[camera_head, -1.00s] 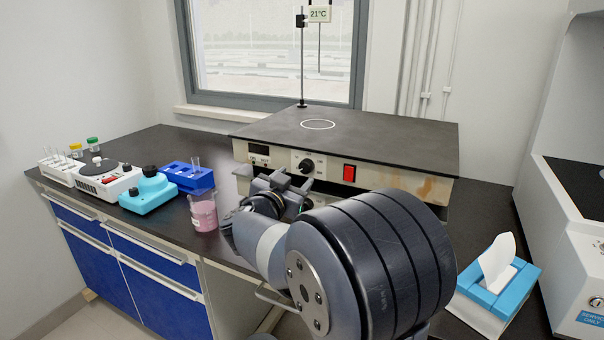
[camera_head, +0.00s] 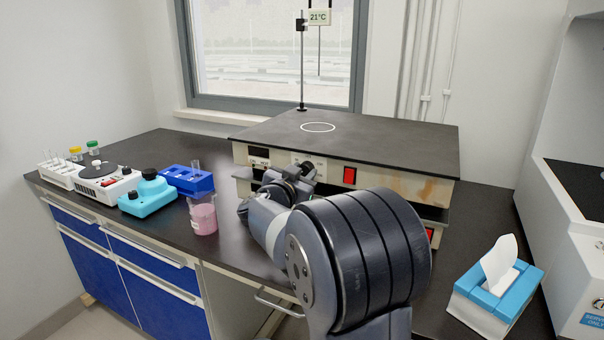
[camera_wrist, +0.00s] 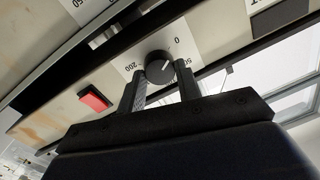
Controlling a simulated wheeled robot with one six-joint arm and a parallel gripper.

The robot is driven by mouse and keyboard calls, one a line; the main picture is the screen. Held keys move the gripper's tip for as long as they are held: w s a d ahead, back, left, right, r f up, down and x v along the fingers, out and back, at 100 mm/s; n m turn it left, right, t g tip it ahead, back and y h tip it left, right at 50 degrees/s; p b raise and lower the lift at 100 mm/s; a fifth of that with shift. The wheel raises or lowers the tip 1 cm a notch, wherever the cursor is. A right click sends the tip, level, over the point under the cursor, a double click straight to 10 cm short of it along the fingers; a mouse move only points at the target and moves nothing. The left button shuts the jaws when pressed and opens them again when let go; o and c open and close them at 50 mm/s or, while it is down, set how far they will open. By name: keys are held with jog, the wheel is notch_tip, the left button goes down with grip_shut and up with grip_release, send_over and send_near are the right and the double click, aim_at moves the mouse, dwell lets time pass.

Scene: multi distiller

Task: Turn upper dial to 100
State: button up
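The upper dial (camera_wrist: 159,67) is a round black knob on the beige front of the upper hot-plate unit (camera_head: 400,184). In the wrist view its white pointer line aims toward the right, near the "50" mark; "0" and "200" are also readable. My gripper (camera_wrist: 161,82) is open, with one finger on each side of the knob. I cannot tell whether the fingers touch it. In the head view my gripper (camera_head: 301,170) is in front of the panel and largely hides the dial.
A red switch (camera_head: 350,176) is right of the dial and a small display (camera_head: 259,155) left. A lower unit sits beneath. A beaker of pink liquid (camera_head: 203,215), a blue rack (camera_head: 187,180) and a turquoise device (camera_head: 148,194) stand left. A tissue box (camera_head: 497,295) is at right.

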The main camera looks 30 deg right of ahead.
jog(key=c, duration=0.4)
jog(key=shift+c, duration=0.2)
jog(key=shift+m, duration=0.3)
jog(key=m+b, duration=0.2)
jog(key=m, duration=0.3)
jog(key=shift+f, duration=0.15)
jog(key=m+b, duration=0.2)
jog(key=m, duration=0.4)
jog(key=shift+f+h+b, duration=0.15)
jog(key=shift+h+b, duration=0.15)
jog(key=shift+h, duration=0.1)
jog(key=m+b, duration=0.3)
jog(key=m, duration=0.4)
jog(key=shift+f+h+b, duration=0.1)
jog(key=shift+h+b, duration=0.2)
jog(key=shift+b, duration=0.05)
jog(key=m+g+b, duration=0.1)
jog(key=m+b, duration=0.2)
jog(key=m, duration=0.3)
jog(key=shift+m, duration=0.3)
